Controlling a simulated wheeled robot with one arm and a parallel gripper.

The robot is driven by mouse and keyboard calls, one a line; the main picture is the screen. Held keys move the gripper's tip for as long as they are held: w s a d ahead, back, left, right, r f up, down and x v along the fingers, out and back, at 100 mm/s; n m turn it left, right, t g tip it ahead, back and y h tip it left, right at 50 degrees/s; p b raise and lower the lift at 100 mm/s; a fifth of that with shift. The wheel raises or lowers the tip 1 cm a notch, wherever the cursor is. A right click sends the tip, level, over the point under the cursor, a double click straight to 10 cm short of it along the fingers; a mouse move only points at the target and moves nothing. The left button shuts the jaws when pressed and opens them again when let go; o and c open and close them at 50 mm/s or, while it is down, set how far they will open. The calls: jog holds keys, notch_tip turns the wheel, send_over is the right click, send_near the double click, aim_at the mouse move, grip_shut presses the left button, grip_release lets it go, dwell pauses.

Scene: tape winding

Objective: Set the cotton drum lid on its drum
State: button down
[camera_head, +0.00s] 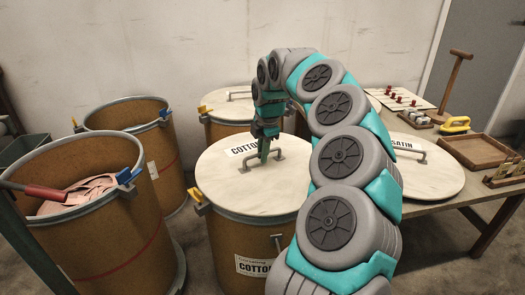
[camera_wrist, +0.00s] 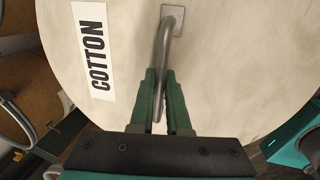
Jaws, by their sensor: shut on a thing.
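The cotton drum lid (camera_head: 235,185) is a pale round disc with a COTTON label and a metal bar handle (camera_head: 277,156). My gripper (camera_head: 265,155) is shut on that handle from above. In the wrist view, my gripper (camera_wrist: 160,82) has the handle (camera_wrist: 162,45) between its green fingers, and the lid (camera_wrist: 230,50) fills most of the picture. The brown cotton drum (camera_head: 228,245), labelled COTTON on its front, stands directly below the lid. The lid covers its mouth and looks level; I cannot tell whether it is fully seated all around.
An open drum (camera_head: 100,245) with pink cloth stands at left, another open drum (camera_head: 165,150) behind it. A lidded drum (camera_head: 225,130) stands behind. My arm hides part of the right side.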

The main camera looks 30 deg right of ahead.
jog(key=c, duration=0.8)
grip_release()
jog(key=shift+r, duration=0.1)
jog(key=shift+s+r, duration=0.25)
jog(key=shift+r, duration=1)
jog(key=shift+s+r, duration=0.25)
jog(key=shift+r, duration=1)
jog(key=shift+s+r, duration=0.25)
jog(key=shift+r, duration=1)
